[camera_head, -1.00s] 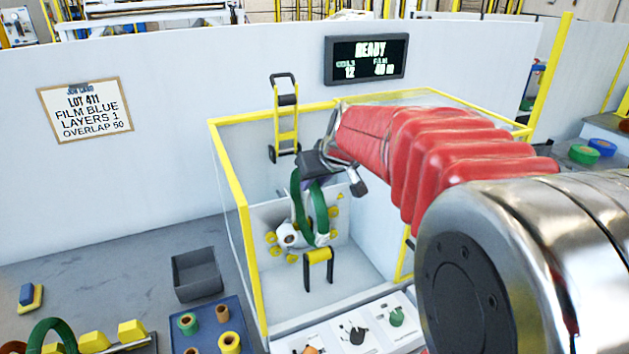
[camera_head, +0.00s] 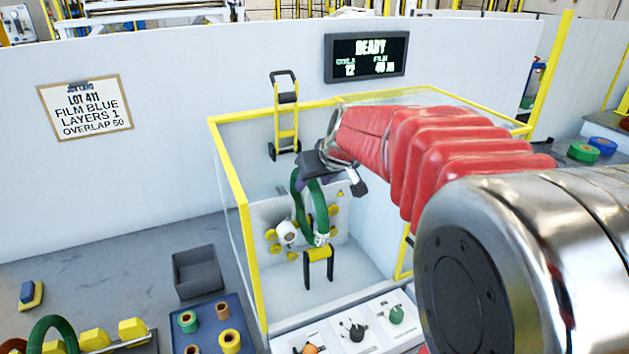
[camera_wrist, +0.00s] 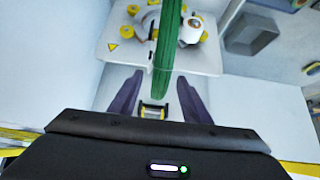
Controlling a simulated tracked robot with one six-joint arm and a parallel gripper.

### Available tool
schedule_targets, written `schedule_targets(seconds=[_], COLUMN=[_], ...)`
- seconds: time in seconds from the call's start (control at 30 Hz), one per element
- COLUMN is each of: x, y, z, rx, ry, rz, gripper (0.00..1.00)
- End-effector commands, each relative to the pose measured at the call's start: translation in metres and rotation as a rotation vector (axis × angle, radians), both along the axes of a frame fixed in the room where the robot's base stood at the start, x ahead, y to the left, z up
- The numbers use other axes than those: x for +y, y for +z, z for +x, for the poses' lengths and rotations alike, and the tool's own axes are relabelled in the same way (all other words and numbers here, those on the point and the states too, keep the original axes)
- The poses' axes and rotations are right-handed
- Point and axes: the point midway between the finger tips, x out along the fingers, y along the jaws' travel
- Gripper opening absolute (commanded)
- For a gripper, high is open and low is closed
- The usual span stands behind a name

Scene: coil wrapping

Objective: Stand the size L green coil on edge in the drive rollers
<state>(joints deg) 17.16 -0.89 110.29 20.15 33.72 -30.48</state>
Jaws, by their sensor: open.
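The green coil (camera_head: 319,208) stands on edge inside the yellow-framed enclosure, its lower end by a yellow drive roller (camera_head: 319,254) on dark supports. The wrist view shows the coil (camera_wrist: 165,50) nearly edge-on, its near part between my fingers. My gripper (camera_head: 310,174) is at the top of the coil in the head view. In the wrist view my gripper (camera_wrist: 159,80) is open, with a purple finger on each side of the coil and visible gaps. Whether the coil's underside touches the roller cannot be told.
A white spool (camera_head: 287,232) and yellow rollers sit on the panel behind the coil. Yellow-edged clear walls (camera_head: 246,240) surround the spot. A grey bin (camera_head: 196,272) and a blue tray (camera_head: 240,315) with small rolls stand outside at left. Another green coil (camera_head: 50,330) is at lower left.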

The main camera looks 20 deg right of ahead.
Motion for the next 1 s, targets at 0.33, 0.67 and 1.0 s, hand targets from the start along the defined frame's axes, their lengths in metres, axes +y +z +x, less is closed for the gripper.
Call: schedule_targets(seconds=[0.33,0.67,1.0], x=[0.000,-0.001,-0.001], y=[0.003,0.036,0.081], z=[-0.004,-0.030,-0.067], rx=[0.003,-0.001,-0.002], ry=[0.001,-0.001,-0.001], rz=[0.001,-0.001,-0.002], gripper=[0.43,0.43,0.43])
